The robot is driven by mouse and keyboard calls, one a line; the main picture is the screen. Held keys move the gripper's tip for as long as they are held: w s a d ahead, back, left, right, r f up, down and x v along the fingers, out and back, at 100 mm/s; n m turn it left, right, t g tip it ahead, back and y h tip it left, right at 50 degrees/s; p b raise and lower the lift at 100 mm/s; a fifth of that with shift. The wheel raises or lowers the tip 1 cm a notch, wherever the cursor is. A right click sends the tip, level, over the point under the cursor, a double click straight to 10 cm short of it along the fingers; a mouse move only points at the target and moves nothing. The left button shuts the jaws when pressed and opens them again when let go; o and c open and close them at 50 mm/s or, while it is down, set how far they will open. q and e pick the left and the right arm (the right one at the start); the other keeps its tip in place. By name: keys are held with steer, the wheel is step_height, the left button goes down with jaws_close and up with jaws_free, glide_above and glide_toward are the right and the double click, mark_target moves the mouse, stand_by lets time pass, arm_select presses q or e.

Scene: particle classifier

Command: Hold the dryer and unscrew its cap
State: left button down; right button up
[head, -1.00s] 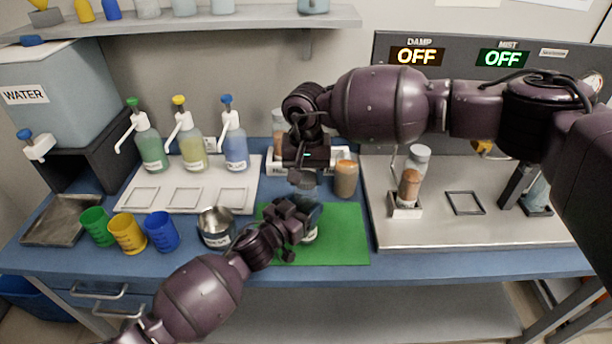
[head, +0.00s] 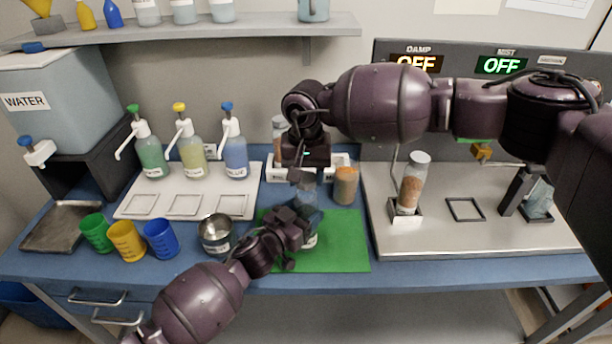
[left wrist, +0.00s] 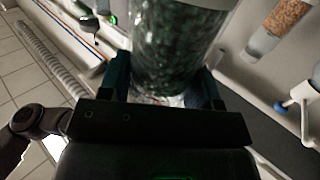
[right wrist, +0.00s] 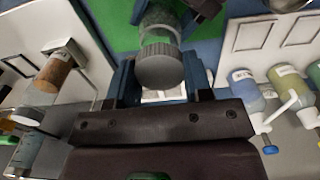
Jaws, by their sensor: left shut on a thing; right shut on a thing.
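The dryer is a clear jar (head: 312,239) standing at the green mat. In the left wrist view it shows as a clear cylinder (left wrist: 172,45) full of dark green beads. My left gripper (head: 303,225) is shut around the jar's body from the lower left. My right gripper (head: 302,177) points down over the jar's top. In the right wrist view the grey ribbed cap (right wrist: 160,68) sits between the fingers of my right gripper (right wrist: 163,85), which is shut on it. In the head view the cap is mostly hidden by the right gripper.
A jar of orange-brown material (head: 345,188) stands close right of the dryer. A metal cup (head: 214,241) is to the left on the blue table. The green mat (head: 345,250) is free at its right. A capped bottle (head: 412,185) stands in a holder on the metal plate.

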mark_target(306, 177)
steer(key=shift+r, duration=1.85)
arm_select(q)
steer(key=shift+c, duration=1.2)
jaws_free()
steer(key=shift+s, duration=0.1)
